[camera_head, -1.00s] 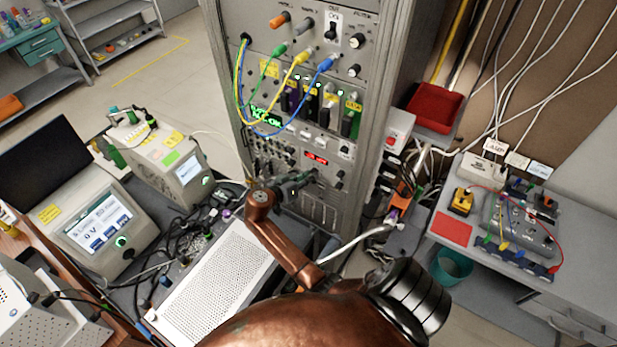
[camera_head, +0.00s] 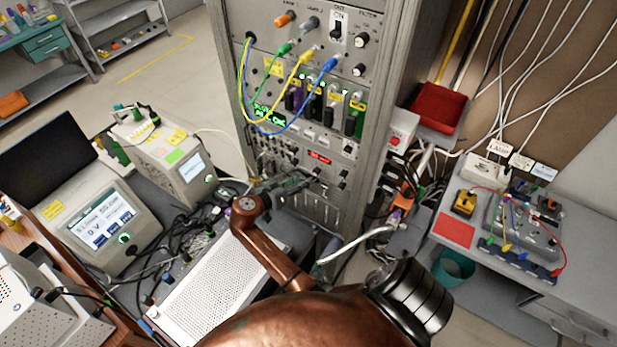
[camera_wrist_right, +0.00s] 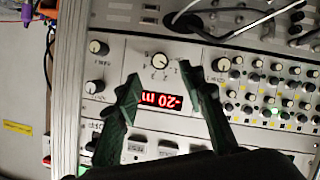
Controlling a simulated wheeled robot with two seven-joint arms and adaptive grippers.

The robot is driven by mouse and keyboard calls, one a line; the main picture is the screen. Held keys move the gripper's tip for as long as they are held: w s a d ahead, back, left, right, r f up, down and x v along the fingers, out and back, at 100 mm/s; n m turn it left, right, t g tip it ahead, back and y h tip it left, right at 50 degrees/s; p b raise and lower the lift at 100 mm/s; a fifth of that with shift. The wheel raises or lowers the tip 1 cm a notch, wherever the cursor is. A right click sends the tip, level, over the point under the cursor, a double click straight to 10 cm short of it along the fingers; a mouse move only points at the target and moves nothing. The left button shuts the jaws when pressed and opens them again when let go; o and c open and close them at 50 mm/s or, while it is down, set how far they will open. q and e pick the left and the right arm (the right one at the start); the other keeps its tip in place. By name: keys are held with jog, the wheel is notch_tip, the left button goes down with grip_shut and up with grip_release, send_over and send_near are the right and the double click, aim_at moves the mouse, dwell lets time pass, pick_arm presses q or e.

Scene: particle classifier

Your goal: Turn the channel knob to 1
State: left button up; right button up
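A grey rack panel holds a small white dial knob (camera_wrist_right: 160,61) with numbers around it. A red lit display (camera_wrist_right: 160,100) reading about "-20 m" sits beside it, upside down in the right wrist view. The display also shows in the head view (camera_head: 319,158). My right gripper (camera_wrist_right: 158,73) has its two dark fingers spread, with the knob just beyond the gap between the tips. I see no contact with the knob. In the head view, my right gripper (camera_head: 293,183) is in front of the lower rack panel. My left gripper is not in view.
Other knobs (camera_wrist_right: 98,47) and rows of small knobs flank the dial. Yellow, green and blue cables (camera_head: 305,60) hang on the rack above my gripper. A red tray (camera_head: 437,105) stands at the right.

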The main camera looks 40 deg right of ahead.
jog(key=v, duration=0.5)
jog(key=shift+a+r, duration=0.1)
jog(key=shift+a, duration=0.15)
